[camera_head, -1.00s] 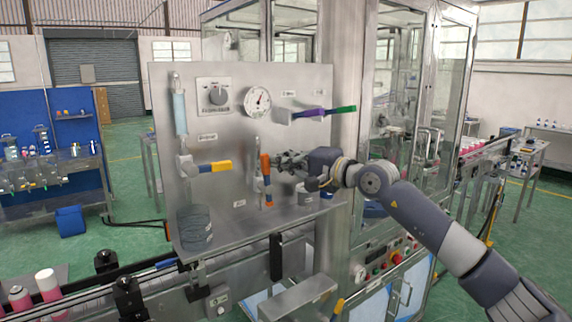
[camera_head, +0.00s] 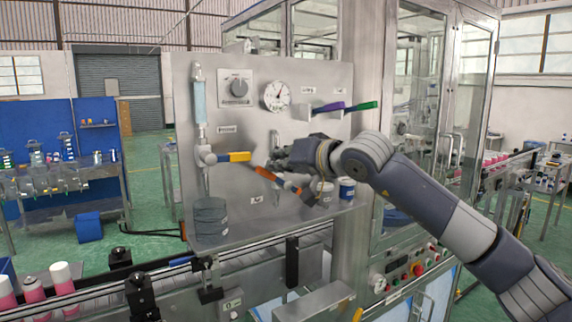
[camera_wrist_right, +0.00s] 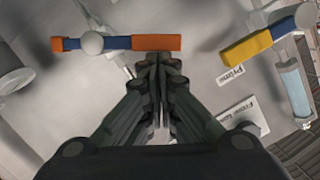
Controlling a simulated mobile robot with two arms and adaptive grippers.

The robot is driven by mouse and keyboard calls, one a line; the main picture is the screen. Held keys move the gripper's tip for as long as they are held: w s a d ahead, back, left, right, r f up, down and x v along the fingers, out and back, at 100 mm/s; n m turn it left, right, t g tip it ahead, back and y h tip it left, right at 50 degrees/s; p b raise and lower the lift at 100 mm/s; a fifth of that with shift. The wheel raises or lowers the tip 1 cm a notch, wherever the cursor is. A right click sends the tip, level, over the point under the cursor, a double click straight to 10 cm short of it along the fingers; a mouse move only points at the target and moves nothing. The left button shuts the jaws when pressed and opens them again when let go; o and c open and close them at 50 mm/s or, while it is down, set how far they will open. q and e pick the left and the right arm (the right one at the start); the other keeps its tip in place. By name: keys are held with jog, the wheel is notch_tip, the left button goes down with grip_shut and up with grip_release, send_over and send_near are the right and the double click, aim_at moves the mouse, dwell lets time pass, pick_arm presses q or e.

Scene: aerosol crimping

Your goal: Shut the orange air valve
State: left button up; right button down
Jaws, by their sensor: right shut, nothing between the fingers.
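The orange air valve's handle (camera_head: 265,173), orange with a blue middle section, sits on the metal panel. It slants down to the right across its upright pipe in the head view. In the right wrist view the orange handle (camera_wrist_right: 155,43) lies level across the top, with a pale round pivot (camera_wrist_right: 93,43) left of its middle. My right gripper (camera_head: 276,162) is shut and empty, just above the slanted handle. In the right wrist view the shut fingertips (camera_wrist_right: 158,62) are at the handle's long orange arm; I cannot tell whether they touch. My left gripper is not in view.
A yellow-and-blue valve handle (camera_head: 236,157) lies level to the left. Dark stacked discs (camera_head: 210,218) and small cans (camera_head: 347,188) stand on the shelf below.

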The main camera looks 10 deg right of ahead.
aim_at(263, 175)
jog(key=a+n+b, duration=0.1)
jog(key=f+n+h+b, duration=0.1)
jog(key=a+f+n, duration=0.1)
jog(key=n, duration=0.1)
jog(key=shift+s+a+f+b, duration=0.2)
jog(key=shift+s+a+b, duration=0.1)
jog(key=shift+s+b, duration=0.1)
pick_arm(q)
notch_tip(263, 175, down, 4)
jog(key=shift+b, duration=0.4)
pick_arm(e)
jog(key=shift+a+f+h, duration=0.15)
jog(key=shift+f+h, duration=0.15)
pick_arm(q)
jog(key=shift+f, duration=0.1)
pick_arm(e)
jog(key=shift+a, duration=0.1)
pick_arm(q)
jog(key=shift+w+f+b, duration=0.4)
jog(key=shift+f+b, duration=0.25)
pick_arm(e)
jog(key=s+d+r, duration=0.3)
jog(key=s+r, duration=0.3)
jog(key=s, duration=0.3)
jog(key=shift+r, duration=0.15)
